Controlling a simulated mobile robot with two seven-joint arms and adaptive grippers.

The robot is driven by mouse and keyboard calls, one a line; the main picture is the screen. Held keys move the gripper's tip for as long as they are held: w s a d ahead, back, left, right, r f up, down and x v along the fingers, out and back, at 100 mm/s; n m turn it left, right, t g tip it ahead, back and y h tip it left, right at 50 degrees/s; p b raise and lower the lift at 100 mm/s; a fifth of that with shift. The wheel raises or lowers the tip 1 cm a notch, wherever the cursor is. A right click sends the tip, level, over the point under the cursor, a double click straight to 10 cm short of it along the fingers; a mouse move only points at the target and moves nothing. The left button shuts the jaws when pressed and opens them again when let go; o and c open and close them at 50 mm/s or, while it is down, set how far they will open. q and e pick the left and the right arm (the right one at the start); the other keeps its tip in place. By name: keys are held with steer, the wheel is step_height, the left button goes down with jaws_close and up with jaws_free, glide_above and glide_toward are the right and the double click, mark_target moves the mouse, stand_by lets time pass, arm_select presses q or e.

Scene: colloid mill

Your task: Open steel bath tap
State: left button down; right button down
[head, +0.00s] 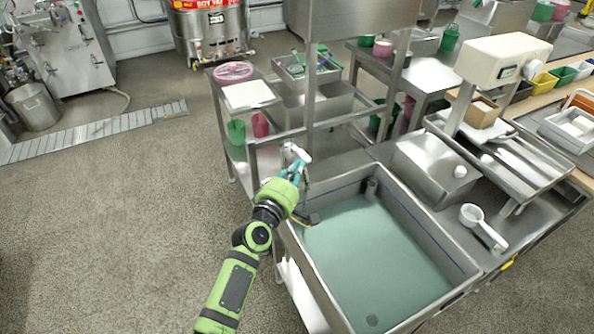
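The steel bath (429,225) stands right of centre, a rectangular basin with greenish liquid inside and a dark blue line along its inner wall. A small pale tap part (296,152) shows at the bath's far left corner, beside a thin upright post. My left gripper (297,168) reaches up to this part from below, its teal fingers right at it. The fingers and wrist cover much of the tap. I cannot tell whether the fingers touch it or how far they are closed. My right gripper is not in view.
A white scoop (483,226) lies on the counter right of the bath. A dark-headed tool (305,219) is at the bath's left rim.

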arm_select(q)
steer(key=v, duration=1.2)
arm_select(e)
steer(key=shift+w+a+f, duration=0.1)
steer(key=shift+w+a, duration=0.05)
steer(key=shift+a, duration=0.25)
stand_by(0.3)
arm_select(q)
steer(key=s+a+f+m+g+y, duration=0.15)
steer(key=s+f, duration=0.25)
steer(key=f, duration=0.7)
steer(key=s+a+f+m+g+y, duration=0.1)
steer(key=s+a+f+m+g, duration=0.15)
steer(key=f, duration=0.75)
steer(key=s+a+f+m+g+y, duration=0.1)
steer(key=s+f+m+g, duration=0.25)
steer(key=f, duration=0.75)
steer(key=s+a+f+m+g+y, duration=0.1)
steer(key=s+a+f, duration=0.3)
steer(key=s, duration=0.7)
steer(key=s+a+f+m+g+y, duration=0.1)
steer(key=s+a+f+m+g, duration=0.3)
steer(key=s+f, duration=0.4)
steer(key=s+a+f+m+g+y, duration=0.2)
steer(key=s+f, duration=0.4)
steer(key=s, duration=0.8)
steer(key=shift+s+a+f+m+g, duration=0.2)
steer(key=shift+a+f+m+g, duration=0.2)
steer(key=shift+a+m, duration=0.45)
